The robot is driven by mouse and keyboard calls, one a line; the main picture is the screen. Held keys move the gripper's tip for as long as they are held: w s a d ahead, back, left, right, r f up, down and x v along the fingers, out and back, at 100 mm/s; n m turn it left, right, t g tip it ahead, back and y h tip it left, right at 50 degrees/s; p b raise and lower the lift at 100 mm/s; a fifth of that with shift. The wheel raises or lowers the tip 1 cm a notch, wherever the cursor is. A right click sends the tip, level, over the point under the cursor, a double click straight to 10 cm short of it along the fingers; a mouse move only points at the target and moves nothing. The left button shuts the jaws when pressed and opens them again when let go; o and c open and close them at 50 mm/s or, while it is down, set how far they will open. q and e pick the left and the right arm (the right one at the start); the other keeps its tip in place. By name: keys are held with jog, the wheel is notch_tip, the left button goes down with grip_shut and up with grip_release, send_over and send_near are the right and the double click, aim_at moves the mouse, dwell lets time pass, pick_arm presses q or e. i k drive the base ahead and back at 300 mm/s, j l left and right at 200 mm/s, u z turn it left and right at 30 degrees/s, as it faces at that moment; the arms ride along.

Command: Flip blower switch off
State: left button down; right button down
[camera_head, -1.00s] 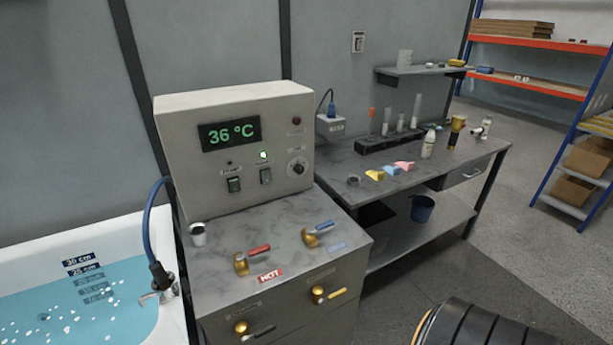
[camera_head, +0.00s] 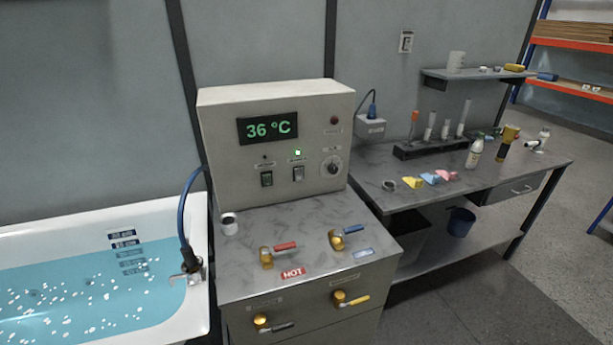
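A beige control box (camera_head: 275,105) stands on the grey cabinet and shows 36 °C in green on its display (camera_head: 268,128). Two rocker switches sit low on its front: a dark green one (camera_head: 266,179) on the left and a grey one (camera_head: 298,173) on the right. A small green lamp (camera_head: 298,153) is lit above the grey switch; the lamp above the green switch is dark. The labels are too small to read, so I cannot tell which is the blower switch. Neither gripper is in view.
A round knob (camera_head: 331,166) is right of the switches. Red (camera_head: 285,246) and blue (camera_head: 348,230) handled valves and a small cup (camera_head: 229,224) are on the cabinet top. A filled bathtub (camera_head: 180,213) stands left; a cluttered workbench (camera_head: 380,195) stands right.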

aim_at(299, 172)
jog(key=l+z, duration=0.15)
jog(key=l, duration=0.35)
jog(key=i+l+z, duration=0.15)
jog(key=l, duration=0.3)
jog(key=i+l+z, duration=0.1)
jog(key=l, duration=0.35)
